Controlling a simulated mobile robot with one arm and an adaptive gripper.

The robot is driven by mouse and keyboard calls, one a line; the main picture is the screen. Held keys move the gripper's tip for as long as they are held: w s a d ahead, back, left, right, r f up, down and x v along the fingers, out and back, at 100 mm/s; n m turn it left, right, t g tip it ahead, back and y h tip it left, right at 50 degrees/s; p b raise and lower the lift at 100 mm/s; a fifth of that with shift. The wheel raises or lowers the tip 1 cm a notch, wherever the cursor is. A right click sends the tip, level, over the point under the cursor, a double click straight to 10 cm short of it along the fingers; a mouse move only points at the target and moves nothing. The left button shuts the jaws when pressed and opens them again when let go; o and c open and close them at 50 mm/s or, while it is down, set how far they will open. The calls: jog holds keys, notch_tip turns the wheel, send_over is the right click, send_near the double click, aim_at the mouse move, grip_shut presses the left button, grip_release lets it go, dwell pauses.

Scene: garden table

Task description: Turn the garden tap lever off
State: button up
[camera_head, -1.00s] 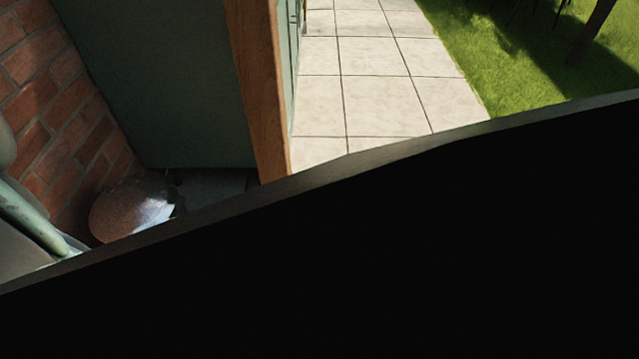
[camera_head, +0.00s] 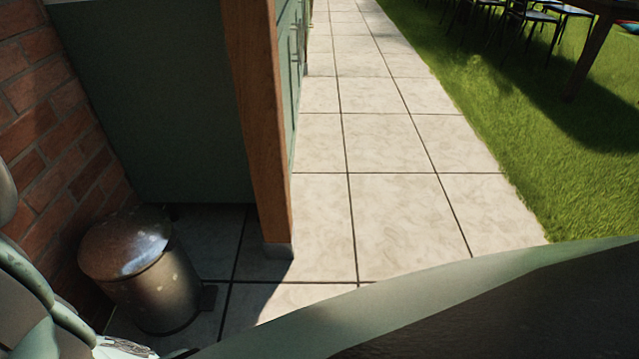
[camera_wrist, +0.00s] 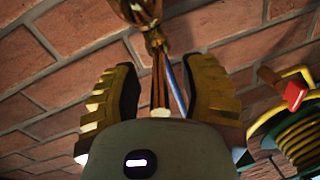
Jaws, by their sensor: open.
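In the wrist view, a brass tap (camera_wrist: 148,20) shows at the top centre, in front of a brick wall. A narrow brass-coloured part and a thin blue strip run down from it between my fingers. I cannot tell for certain which part is the lever or how it is turned. My gripper (camera_wrist: 160,75) is open, with one ridged yellow and black finger on each side of these parts. Whether a finger touches them I cannot tell. The tap and my gripper's fingers do not show in the head view.
A coiled yellow-green hose (camera_wrist: 300,140) with a red part (camera_wrist: 293,95) is right of my gripper. In the head view, a metal bin (camera_head: 150,275) stands by the brick wall (camera_head: 50,120), and a wooden post (camera_head: 262,150) rises beside it. The tiled path (camera_head: 385,150) is clear.

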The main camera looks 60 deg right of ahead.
jog(key=shift+o, duration=0.3)
jog(key=shift+a, duration=0.1)
grip_shut()
dwell(0.7)
